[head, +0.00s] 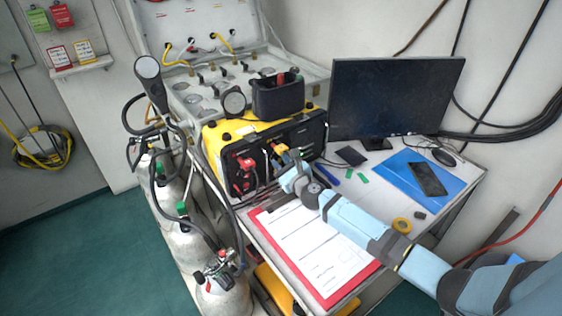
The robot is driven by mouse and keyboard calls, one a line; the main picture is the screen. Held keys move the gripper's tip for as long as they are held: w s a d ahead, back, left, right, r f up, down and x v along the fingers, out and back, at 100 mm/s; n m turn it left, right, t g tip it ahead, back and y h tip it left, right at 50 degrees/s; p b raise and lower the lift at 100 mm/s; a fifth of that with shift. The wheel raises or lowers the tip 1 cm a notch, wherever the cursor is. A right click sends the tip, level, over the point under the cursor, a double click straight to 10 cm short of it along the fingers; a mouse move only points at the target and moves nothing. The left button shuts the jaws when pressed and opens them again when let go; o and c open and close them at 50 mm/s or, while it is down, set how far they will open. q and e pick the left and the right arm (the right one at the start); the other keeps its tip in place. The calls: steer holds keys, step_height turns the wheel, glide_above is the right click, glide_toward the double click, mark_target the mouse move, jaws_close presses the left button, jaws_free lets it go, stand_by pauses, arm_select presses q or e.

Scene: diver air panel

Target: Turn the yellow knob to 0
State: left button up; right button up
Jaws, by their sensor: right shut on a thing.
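The yellow knob (279,148) is on the black front face of the yellow-cased panel (224,133), on its right part. My right arm comes in from the lower right, and its gripper (283,157) is at this knob, shut on it. The gripper partly covers the knob, and the markings around it are too small to read. A red knob (246,163) is to the left on the same face, clear of the gripper. My left gripper is not in view.
A clipboard with paper (318,249) lies on the table below my right arm. A monitor (390,95), blue folder (425,180) with a phone, and yellow tape roll (401,225) are to the right. Gas cylinders (222,296) with hoses stand at the left.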

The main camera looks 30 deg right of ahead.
steer(key=n, duration=0.4)
steer(key=shift+n+p, duration=0.3)
steer(key=shift+p, duration=0.05)
steer(key=n, duration=0.2)
steer(key=shift+n, duration=0.4)
steer(key=n, duration=0.3)
steer(key=shift+n, duration=1.1)
steer(key=o, duration=0.9)
